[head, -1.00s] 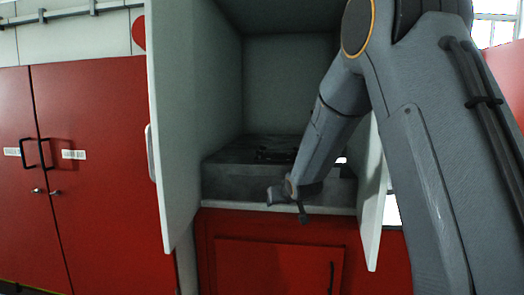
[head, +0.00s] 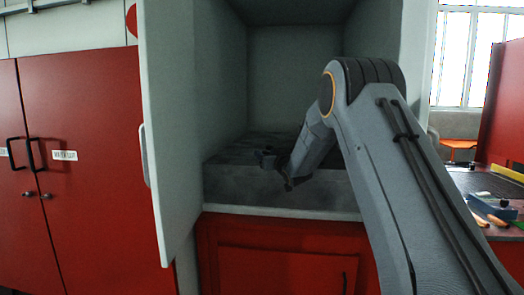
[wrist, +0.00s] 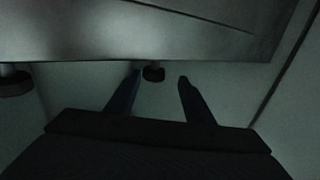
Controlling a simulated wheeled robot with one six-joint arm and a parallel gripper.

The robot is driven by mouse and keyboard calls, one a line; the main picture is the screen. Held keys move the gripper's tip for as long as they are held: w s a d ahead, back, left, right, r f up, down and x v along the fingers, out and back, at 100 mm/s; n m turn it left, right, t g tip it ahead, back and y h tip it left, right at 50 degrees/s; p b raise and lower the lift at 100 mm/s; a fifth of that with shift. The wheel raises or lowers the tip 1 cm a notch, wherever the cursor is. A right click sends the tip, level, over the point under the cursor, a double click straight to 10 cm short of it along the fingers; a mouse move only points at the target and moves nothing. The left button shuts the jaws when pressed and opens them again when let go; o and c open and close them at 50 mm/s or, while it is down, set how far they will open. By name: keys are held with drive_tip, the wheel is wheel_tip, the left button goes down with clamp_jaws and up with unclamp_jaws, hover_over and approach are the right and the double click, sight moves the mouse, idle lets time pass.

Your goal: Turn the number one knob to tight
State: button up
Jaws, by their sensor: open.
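A small dark round knob (wrist: 153,74) shows in the wrist view under the edge of a grey metal unit (wrist: 150,30). My gripper (wrist: 160,84) is open, with one finger to each side of this knob and the knob near the fingertips. I cannot tell if the fingers touch it. A second dark knob (wrist: 14,82) is at the left edge. No numbers or tight marks are legible. In the head view the unit (head: 325,192) sits low in the open cabinet, with my gripper (head: 274,168) at its front; the knobs cannot be made out there.
The open left cabinet door (head: 165,130) stands left of my gripper. A red lower cabinet (head: 280,262) is below, and red cupboards (head: 90,180) stand at the far left. A bench (head: 490,182) with tools is at the right.

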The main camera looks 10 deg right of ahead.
drive_tip(key=p+x, duration=0.1)
drive_tip(key=x, duration=0.2)
drive_tip(key=d+x, duration=0.1)
drive_tip(key=x, duration=0.2)
drive_tip(key=shift+w+d+p, duration=0.1)
drive_tip(key=shift+p, duration=0.25)
drive_tip(key=shift+w, duration=0.55)
drive_tip(key=shift+c, duration=0.2)
drive_tip(key=c, duration=1)
